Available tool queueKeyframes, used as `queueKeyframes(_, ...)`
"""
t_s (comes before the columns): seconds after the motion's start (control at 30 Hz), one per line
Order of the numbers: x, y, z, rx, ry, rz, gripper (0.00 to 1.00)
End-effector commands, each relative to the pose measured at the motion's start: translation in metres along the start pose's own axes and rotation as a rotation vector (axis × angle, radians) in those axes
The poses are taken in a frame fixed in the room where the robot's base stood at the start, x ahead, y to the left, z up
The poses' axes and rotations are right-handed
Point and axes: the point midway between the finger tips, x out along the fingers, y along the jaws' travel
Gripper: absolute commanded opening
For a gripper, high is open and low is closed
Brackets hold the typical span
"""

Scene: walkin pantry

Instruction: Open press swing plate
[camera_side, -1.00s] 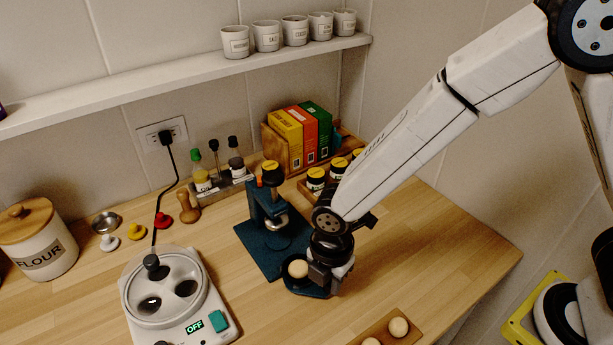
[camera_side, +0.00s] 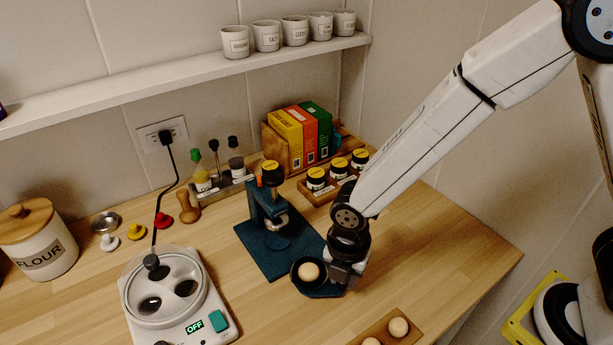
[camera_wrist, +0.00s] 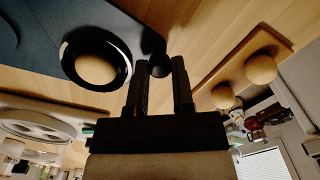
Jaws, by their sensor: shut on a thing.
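The dark blue press (camera_side: 270,207) stands upright on its flat base plate (camera_side: 262,258), with a black and yellow knob on top. Its swing plate (camera_side: 318,292) is swung out to the front right of the press. A pale dough ball (camera_side: 309,271) sits in the plate's round dark cup. In the wrist view the cup (camera_wrist: 124,72) with the ball (camera_wrist: 96,68) lies just left of my gripper. My gripper (camera_side: 341,284) is at the plate's right side. Its fingers (camera_wrist: 160,70) are shut on the plate's small dark knob (camera_wrist: 157,66), which is partly hidden between them.
A wooden board (camera_side: 386,332) with pale dough balls lies at the front. A white appliance (camera_side: 180,300) reading OFF stands at left. Jars (camera_side: 338,170), boxes (camera_side: 300,138) and a bottle rack (camera_side: 225,187) line the back. The counter right of my gripper is clear.

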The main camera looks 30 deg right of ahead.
Motion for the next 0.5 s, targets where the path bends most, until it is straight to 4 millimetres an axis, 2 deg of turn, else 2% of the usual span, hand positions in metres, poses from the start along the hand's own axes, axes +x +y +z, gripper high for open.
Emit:
queueKeyframes(0.13, 0.0001, -0.0006, 0.0001, 0.002, 0.0, -0.002, 0.0)
queueKeyframes(0.17, 0.0001, -0.0006, 0.0001, 0.002, 0.0, -0.002, 0.39)
queueKeyframes(0.23, 0.0001, -0.0005, 0.0001, 0.002, 0.0, -0.002, 0.61)
queueKeyframes(0.27, 0.0001, -0.0004, 0.0001, 0.002, 0.0, -0.002, 0.65)
queueKeyframes(0.5, 0.0001, -0.0001, 0.0, 0.002, 0.0, -0.001, 0.65)
